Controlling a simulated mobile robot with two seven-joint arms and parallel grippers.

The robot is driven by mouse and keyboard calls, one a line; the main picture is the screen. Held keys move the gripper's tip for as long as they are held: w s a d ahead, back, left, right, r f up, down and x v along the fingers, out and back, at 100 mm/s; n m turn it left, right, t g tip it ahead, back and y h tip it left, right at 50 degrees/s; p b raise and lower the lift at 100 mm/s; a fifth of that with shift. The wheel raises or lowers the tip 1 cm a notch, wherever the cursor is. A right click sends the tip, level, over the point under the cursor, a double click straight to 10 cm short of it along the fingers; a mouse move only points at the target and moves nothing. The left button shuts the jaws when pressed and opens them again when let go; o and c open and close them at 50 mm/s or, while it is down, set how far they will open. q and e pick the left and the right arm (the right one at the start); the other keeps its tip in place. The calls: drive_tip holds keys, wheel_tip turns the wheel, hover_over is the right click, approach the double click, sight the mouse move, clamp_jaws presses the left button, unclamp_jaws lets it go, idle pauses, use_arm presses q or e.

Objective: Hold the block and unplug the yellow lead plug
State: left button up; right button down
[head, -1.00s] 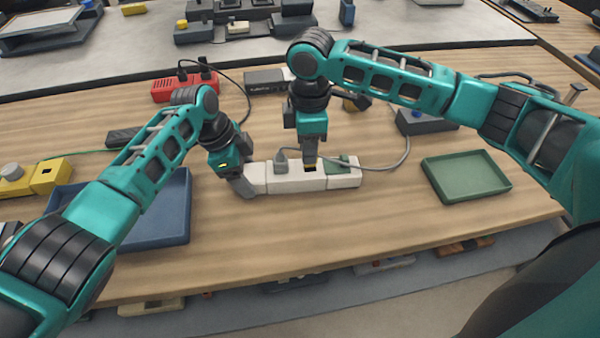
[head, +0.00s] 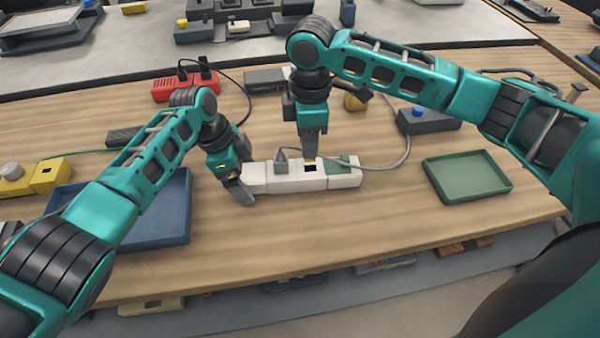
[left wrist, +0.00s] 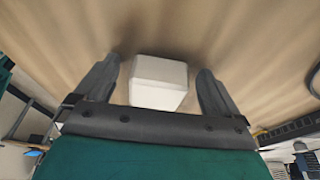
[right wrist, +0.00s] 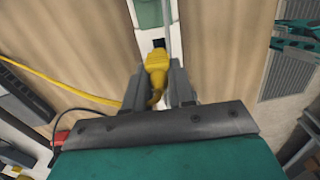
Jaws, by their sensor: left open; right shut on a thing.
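The white block (head: 345,180) lies on the table in the middle of the head view. My left gripper (head: 242,188) is open at its left end. In the left wrist view, the block's end (left wrist: 158,82) sits between the two fingers, with a gap on each side. My right gripper (head: 309,157) is shut on the yellow lead plug (right wrist: 157,65), above the block. A dark, empty socket opening (head: 311,168) shows below the plug, which looks clear of it. A grey plug (head: 281,160) and a green piece (head: 338,161) sit on the block.
A blue tray (head: 150,239) lies at the left and a green tray (head: 466,196) at the right. A red strip (head: 170,90) with black plugs and dark boxes stand behind. A grey cable (head: 407,150) loops right of the block. The table front is clear.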

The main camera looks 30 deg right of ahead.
use_arm(q)
drive_tip(key=shift+d+r, duration=0.1)
drive_tip(key=shift+d, duration=0.05)
drive_tip(key=shift+w+r, duration=0.1)
drive_tip(key=shift+r, duration=0.45)
drive_tip(key=v, duration=1.1)
drive_tip(key=shift+f, duration=0.1)
